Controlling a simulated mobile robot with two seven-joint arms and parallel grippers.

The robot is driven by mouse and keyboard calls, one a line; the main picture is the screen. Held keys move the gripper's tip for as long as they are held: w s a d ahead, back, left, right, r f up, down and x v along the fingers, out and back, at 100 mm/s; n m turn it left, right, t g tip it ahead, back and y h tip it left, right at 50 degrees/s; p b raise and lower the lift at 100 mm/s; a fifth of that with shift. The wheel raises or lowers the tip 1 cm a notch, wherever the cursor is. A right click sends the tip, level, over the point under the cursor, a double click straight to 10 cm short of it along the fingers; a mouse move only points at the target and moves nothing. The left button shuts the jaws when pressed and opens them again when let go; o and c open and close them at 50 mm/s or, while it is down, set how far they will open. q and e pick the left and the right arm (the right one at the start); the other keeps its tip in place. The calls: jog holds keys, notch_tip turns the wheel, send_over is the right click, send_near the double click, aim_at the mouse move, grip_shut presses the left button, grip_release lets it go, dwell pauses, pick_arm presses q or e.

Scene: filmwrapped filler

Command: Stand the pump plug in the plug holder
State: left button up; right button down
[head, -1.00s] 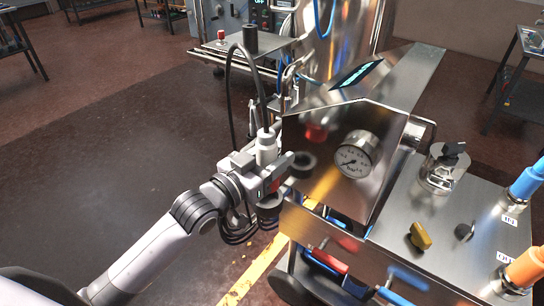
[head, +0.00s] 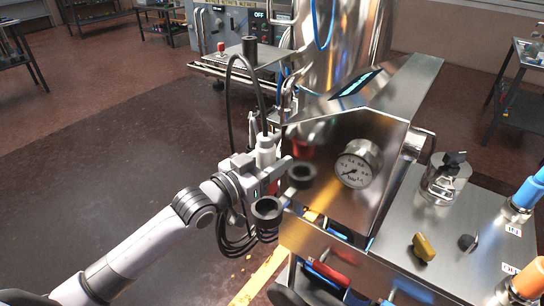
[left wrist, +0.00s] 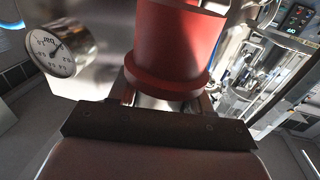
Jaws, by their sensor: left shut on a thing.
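The pump plug (head: 266,152) has a white upper end with a black cable looping up from it. Its red body (left wrist: 172,45) with a wide flange fills the middle of the left wrist view. My left gripper (head: 262,174) is shut on the plug and holds it roughly upright beside the steel cabinet. Two black ring-shaped sockets show near it, one to the right (head: 302,175) and one just below and in front (head: 266,211); I cannot tell which is the plug holder. The plug's lower end is hidden. My right gripper is not in view.
The steel cabinet (head: 340,205) carries a round pressure gauge (head: 356,165). Its top at right has a yellow knob (head: 423,247) and blue and orange connectors. Black cable coils (head: 234,235) hang below the gripper. Open floor lies to the left.

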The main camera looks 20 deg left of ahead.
pick_arm(q)
jog(key=shift+f+b, duration=0.5)
jog(key=shift+f, duration=0.45)
jog(key=shift+f+b, duration=0.45)
jog(key=shift+f, duration=0.25)
jog(key=shift+f+b, duration=0.45)
jog(key=shift+f, duration=0.35)
jog(key=shift+f+b, duration=0.6)
jog(key=shift+f, duration=0.4)
jog(key=shift+f+b, duration=0.6)
jog(key=shift+f, duration=0.35)
jog(key=shift+f, duration=0.35)
jog(key=o, duration=1.3)
jog(key=shift+f, duration=0.1)
